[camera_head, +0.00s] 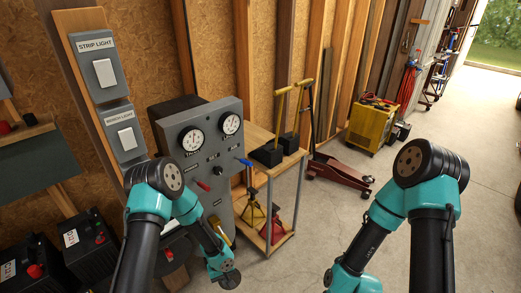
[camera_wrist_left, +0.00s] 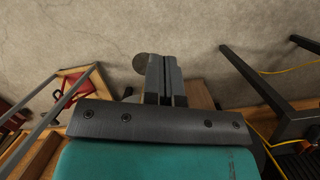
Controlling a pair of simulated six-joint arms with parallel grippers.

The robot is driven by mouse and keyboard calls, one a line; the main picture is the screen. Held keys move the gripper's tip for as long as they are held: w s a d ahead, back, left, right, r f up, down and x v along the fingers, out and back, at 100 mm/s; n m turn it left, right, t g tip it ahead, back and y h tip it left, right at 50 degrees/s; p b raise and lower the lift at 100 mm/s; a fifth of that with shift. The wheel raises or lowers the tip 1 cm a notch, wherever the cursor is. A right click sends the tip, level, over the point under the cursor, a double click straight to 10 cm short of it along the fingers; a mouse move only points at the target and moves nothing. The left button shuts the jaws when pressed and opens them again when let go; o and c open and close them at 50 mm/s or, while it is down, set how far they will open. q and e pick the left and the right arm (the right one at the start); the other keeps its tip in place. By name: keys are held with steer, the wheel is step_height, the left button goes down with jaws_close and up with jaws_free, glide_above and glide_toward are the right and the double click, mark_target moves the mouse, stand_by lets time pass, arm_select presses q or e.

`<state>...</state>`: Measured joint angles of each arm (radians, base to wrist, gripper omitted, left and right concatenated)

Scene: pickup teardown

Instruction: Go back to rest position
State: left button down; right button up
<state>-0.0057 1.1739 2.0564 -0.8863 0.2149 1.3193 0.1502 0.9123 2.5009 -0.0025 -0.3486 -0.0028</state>
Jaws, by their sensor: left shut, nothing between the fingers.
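My left arm (camera_head: 150,200) comes in from the lower left, bends at its elbow and reaches down in front of the grey gauge panel. My left gripper (camera_wrist_left: 164,62) shows in the left wrist view, its two dark fingers together with nothing between them, above the concrete floor. A dark round shape beside its fingertips is unclear. My right arm (camera_head: 415,190) is bent at the lower right in the head view, and its forearm runs down out of the frame. My right gripper is not visible.
The grey panel with two gauges (camera_head: 193,140) and a wooden shelf cart (camera_head: 285,165) stand close to my left arm. Wall switches (camera_head: 104,73) and black batteries (camera_head: 88,250) are at left. A red floor jack (camera_head: 338,173) and yellow machine (camera_head: 372,123) stand behind. Floor at right is clear.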

arm_select(q)
steer(key=s+a+r+m+t+h, duration=0.1)
steer(key=s+a+r, duration=0.3)
steer(key=s, duration=0.3)
steer(key=s+a+r+m+t, duration=0.1)
steer(key=s+a+r+t, duration=0.1)
steer(key=s+a+r, duration=0.2)
steer(key=s+r, duration=0.1)
steer(key=s, duration=0.1)
steer(key=shift+s+a+m+h, duration=0.3)
steer(key=shift+s+a+h, duration=0.05)
steer(key=shift+h, duration=0.05)
